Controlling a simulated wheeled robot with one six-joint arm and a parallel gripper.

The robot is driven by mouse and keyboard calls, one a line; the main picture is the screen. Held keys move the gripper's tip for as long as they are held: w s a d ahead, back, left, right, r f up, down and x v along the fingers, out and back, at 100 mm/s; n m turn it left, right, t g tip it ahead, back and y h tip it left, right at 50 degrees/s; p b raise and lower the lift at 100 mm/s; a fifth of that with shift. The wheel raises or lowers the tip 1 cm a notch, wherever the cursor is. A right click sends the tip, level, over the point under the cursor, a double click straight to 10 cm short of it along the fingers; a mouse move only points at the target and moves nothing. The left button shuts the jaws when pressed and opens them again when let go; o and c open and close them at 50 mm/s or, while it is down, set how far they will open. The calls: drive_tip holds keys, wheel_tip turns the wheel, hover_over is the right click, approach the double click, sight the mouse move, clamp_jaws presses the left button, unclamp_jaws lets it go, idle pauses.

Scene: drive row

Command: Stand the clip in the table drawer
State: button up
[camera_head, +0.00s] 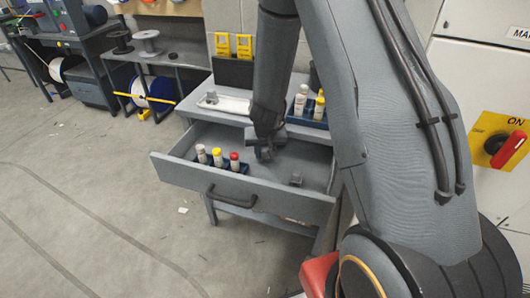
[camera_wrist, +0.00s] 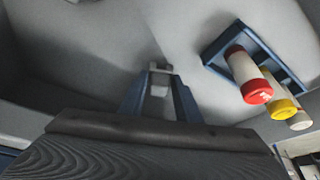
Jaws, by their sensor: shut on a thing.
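The table drawer (camera_head: 190,181) is pulled open below the table top. My gripper (camera_head: 265,153) points down into it, between a small bottle rack and a small grey piece. In the wrist view my gripper (camera_wrist: 159,92) is shut on the clip (camera_wrist: 158,87), a small light-grey piece between the fingertips. The drawer's pale floor (camera_wrist: 110,50) lies beneath it. I cannot tell whether the clip touches the floor. In the head view the clip is mostly hidden by my gripper.
A blue rack (camera_head: 226,171) with white-, yellow- and red-capped bottles stands at the drawer's left; it shows in the wrist view too (camera_wrist: 213,50). A grey piece (camera_head: 296,180) lies on the drawer's right. Another rack (camera_head: 310,121) stands on the table top.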

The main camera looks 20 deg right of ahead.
drive_tip(key=shift+f, duration=0.15)
drive_tip(key=o, duration=1.1)
drive_tip(key=shift+c, duration=0.2)
drive_tip(key=s+a+r+n+y+p, duration=0.1)
drive_tip(key=s+a+r+p, duration=0.2)
drive_tip(key=r, duration=0.5)
drive_tip(key=s+a+r+p, duration=0.1)
drive_tip(key=s+r+p, duration=0.3)
drive_tip(key=r, duration=0.5)
drive_tip(key=s+r+n+g, duration=0.1)
drive_tip(key=s+r, duration=0.3)
drive_tip(key=s, duration=0.5)
drive_tip(key=s+d+r+g, duration=0.1)
drive_tip(key=s+r, duration=0.3)
drive_tip(key=s, duration=0.4)
drive_tip(key=shift+s+d+r+n+g+b, duration=0.2)
drive_tip(key=shift+s+d+n+g+b, duration=0.1)
drive_tip(key=shift+s+n+g+b, duration=0.1)
